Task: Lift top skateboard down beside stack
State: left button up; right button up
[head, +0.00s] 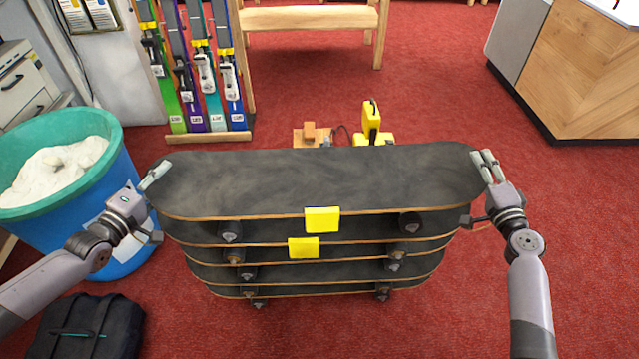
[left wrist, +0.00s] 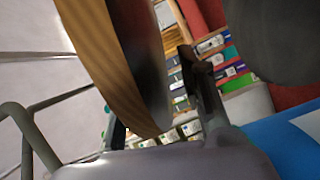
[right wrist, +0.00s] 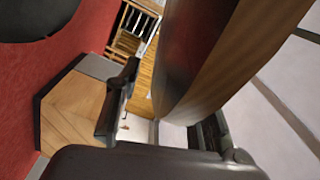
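A stack of several black skateboards stands in the middle of the head view. The top skateboard (head: 320,180) lies level, with a yellow note (head: 322,220) on its near edge. The skateboard below (head: 375,228) carries another yellow note (head: 303,248). My left gripper (head: 152,205) is open at the left end of the top board, its fingers spread either side of the board's edge. My right gripper (head: 481,192) is open likewise at the right end. Both wrist views show the board end (left wrist: 115,65) (right wrist: 215,60) between spread fingers, with gaps visible.
A teal bin (head: 105,140) of white material stands close on the left, with a black case (head: 85,330) in front. A ski rack (head: 200,70) and wooden bench (head: 310,18) are behind. A yellow tool (head: 371,120) sits behind the stack. Red floor is clear at right.

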pick_arm(q)
jog(key=shift+w+d, duration=0.15)
jog(key=shift+w, duration=0.1)
pick_arm(e)
jog(key=shift+w, duration=0.25)
pick_arm(q)
grip_shut()
pick_arm(e)
grip_shut()
dwell(0.5)
pick_arm(q)
jog(key=shift+r, duration=0.3)
pick_arm(e)
jog(key=shift+w+r, duration=0.1)
jog(key=shift+r, duration=0.2)
